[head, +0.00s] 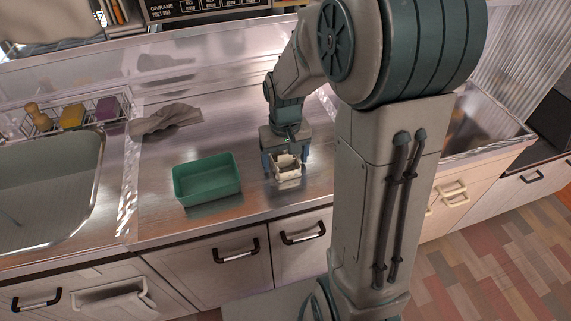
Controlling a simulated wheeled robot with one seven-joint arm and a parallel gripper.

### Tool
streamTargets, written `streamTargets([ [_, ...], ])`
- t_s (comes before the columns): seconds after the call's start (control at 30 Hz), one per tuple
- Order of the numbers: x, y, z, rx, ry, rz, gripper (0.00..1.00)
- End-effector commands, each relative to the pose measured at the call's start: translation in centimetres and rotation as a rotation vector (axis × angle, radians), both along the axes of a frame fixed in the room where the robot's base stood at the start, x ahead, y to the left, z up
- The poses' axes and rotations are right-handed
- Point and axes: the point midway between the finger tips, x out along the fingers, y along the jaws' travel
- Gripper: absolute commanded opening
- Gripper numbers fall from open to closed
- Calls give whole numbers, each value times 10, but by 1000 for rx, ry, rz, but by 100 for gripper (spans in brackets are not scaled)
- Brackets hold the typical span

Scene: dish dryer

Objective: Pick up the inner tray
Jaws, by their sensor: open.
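A small cream-white tray-like piece (288,173) sits on the steel counter, right of the green tray. It is probably the inner tray. My gripper (286,161) is directly above it, pointing down, with its two blue fingers apart, one on each side of the piece's back part. I cannot tell whether the fingers touch it. The gripper hides part of its back. A green rectangular open tray (207,196) stands on the counter to the left, apart from the gripper, and looks empty.
A grey cloth (165,119) lies behind the green tray. A sink (50,190) is at the left, with a wire rack (75,116) holding a sponge and other items behind it. The counter's front edge (215,228) runs close before both trays. My arm hides the counter at right.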

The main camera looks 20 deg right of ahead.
Motion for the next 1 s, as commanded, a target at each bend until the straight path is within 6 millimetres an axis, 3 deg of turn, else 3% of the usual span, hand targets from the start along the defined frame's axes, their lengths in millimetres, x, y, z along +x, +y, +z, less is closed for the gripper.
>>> streamTargets([
  [0.27, 0, 0, -5, 0, -1, 1, 80],
  [0.47, 0, 0, -5, 0, -1, 1, 32],
  [0.8, 0, 0, -3, 0, -2, 1, 32],
  [1.0, 1, 0, 14, 0, -4, 0, 32],
])
